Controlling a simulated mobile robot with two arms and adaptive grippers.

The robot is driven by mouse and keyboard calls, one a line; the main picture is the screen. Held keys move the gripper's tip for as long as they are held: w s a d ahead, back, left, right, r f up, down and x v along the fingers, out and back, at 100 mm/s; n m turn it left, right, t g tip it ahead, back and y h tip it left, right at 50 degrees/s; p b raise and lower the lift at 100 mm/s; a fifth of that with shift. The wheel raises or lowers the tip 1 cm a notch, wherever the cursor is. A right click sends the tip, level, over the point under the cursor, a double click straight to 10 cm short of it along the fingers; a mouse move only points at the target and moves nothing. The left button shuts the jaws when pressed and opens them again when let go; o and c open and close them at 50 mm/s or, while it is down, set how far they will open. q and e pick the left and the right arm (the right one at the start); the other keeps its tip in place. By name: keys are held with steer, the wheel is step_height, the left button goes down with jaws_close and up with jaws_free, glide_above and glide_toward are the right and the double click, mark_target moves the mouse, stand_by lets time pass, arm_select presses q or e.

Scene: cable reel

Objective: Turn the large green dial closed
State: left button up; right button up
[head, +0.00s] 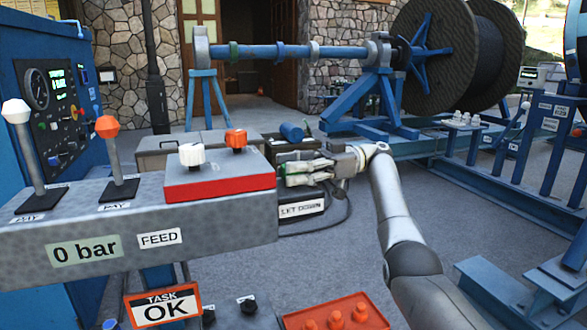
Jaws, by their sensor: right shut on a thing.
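My right gripper (288,172) reaches in from the right, past the right end of the grey console. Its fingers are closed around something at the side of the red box. A little green shows at the fingertips, which fits the green dial (283,157); the fingers hide most of it, and its turn angle cannot be read. A "LET DOWN" label (301,209) sits just below the gripper. My left gripper is out of view.
The grey console (225,222) carries two levers, a red box (220,182) with white and orange knobs, and a "0 bar" display (84,249). A "TASK OK" sign (162,306) stands below. A cable reel (437,55) stands behind.

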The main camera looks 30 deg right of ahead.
steer(key=shift+f, duration=0.1)
steer(key=o, duration=1)
steer(key=shift+a, duration=0.15)
steer(key=shift+o, duration=0.2)
step_height(320, 180, up, 10)
steer(key=shift+r, duration=0.1)
